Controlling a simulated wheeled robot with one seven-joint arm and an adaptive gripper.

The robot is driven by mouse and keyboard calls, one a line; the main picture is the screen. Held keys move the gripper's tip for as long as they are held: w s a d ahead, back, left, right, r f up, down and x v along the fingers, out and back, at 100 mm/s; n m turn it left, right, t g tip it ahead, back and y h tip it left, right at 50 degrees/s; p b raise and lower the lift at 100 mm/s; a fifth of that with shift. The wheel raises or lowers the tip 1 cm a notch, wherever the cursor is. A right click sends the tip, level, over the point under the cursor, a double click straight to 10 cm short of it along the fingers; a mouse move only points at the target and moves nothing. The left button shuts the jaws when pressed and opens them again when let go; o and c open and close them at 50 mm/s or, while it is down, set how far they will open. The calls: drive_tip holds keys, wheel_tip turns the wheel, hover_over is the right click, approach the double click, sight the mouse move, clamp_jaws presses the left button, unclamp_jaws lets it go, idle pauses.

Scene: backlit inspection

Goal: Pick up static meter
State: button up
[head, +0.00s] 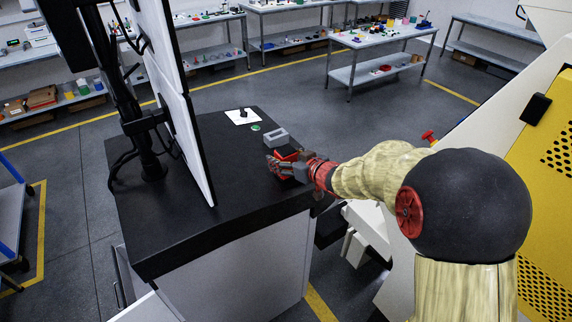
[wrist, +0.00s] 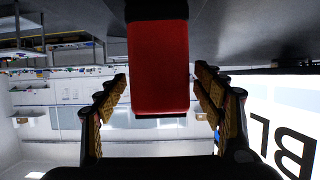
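A red block-shaped device with a dark end, which I take to be the static meter (wrist: 160,68), fills the middle of the wrist view. In the head view a little of its red (head: 290,156) shows at my gripper (head: 284,166), low over the black bench top; the fingers partly hide it. In the wrist view my gripper (wrist: 161,80) is open, with one finger pair on each side of the red device. Narrow gaps show between the fingertips and its sides. I cannot tell how deep it sits between the fingers.
The black bench (head: 240,195) also holds a grey handled block (head: 276,137) just behind my gripper, a small green disc (head: 255,128) and a white sheet (head: 240,117) with a black item. A large monitor panel (head: 185,110) stands at left. The bench's front is clear.

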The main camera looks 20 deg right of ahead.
drive_tip(key=shift+c, duration=1.2)
drive_tip(key=c, duration=1.1)
drive_tip(key=shift+c, duration=0.5)
